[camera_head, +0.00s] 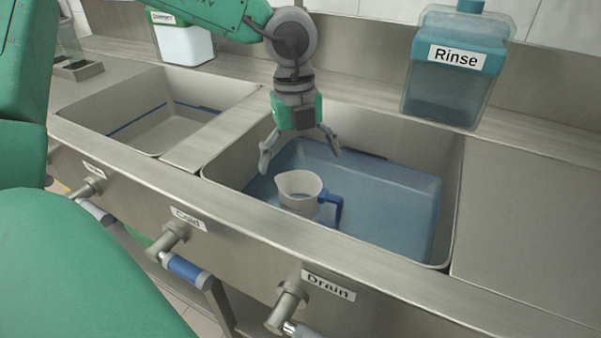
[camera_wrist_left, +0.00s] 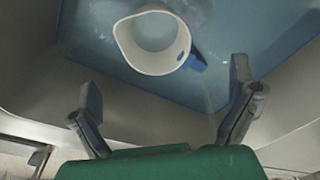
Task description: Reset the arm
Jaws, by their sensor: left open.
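My left gripper (camera_head: 301,150) hangs over the right sink basin with its fingers spread wide and nothing between them. In the left wrist view the two fingers of the left gripper (camera_wrist_left: 168,106) are apart and empty. A white cup (camera_head: 298,190) with a blue handle stands upright in the blue water of that basin, below the gripper and apart from it. The cup also shows in the left wrist view (camera_wrist_left: 150,62), beyond the fingertips. My right gripper is in neither view.
The right basin (camera_head: 452,190) holds blue water; a second basin (camera_head: 85,112) is to its left. A "Rinse" container (camera_head: 440,95) and another dispenser (camera_head: 185,45) stand on the back ledge. Labelled "Cold" (camera_head: 185,268) and "Drain" (camera_head: 290,300) handles stick out in front. The right counter (camera_head: 530,220) is clear.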

